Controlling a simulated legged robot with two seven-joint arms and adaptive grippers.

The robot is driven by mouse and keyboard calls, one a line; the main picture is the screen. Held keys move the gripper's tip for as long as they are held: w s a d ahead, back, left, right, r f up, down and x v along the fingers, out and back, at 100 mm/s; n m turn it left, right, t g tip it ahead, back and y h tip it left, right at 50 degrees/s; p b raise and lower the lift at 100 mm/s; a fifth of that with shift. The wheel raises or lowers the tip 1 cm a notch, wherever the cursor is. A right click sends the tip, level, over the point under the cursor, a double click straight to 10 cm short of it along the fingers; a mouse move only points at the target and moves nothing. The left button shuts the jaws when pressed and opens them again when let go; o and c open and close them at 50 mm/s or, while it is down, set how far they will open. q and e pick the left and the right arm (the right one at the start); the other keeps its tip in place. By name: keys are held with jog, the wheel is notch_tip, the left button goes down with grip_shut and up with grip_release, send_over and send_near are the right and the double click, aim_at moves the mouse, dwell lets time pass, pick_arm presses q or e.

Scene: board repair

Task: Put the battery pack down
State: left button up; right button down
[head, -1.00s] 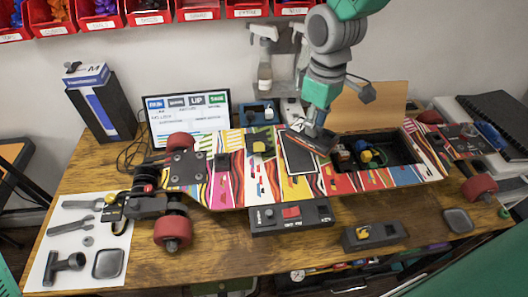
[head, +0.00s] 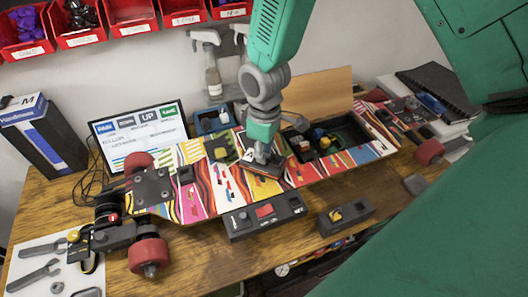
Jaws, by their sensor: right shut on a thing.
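My right gripper (head: 262,158) points down over the middle of the striped skateboard deck (head: 195,190). It is shut on a dark, flat piece, which I take to be the battery pack (head: 266,170). The fingers hide much of the piece, and it is low over the deck or touching it; I cannot tell which. Just right of it is the open black compartment (head: 352,132) in the deck, with yellow, green and blue parts inside. My left gripper is out of view.
Two black modules (head: 266,217) (head: 345,216) sit along the deck's front edge. A screen (head: 138,130) and a tall black box (head: 45,140) stand at back left. Tools lie on a white mat (head: 20,256) at front left. Red bins (head: 130,12) hang behind.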

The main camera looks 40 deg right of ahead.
jog(key=shift+f, duration=0.2)
jog(key=shift+d+f, duration=0.1)
jog(key=shift+d, duration=0.4)
jog(key=c, duration=1.5)
grip_release()
jog(key=shift+d, duration=0.25)
jog(key=shift+d+f, duration=0.1)
jog(key=shift+a, duration=0.4)
jog(key=shift+a+r, duration=0.15)
jog(key=shift+r, duration=0.35)
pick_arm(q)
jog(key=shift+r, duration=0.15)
pick_arm(e)
notch_tip(320, 180, up, 11)
jog(key=shift+r, duration=0.2)
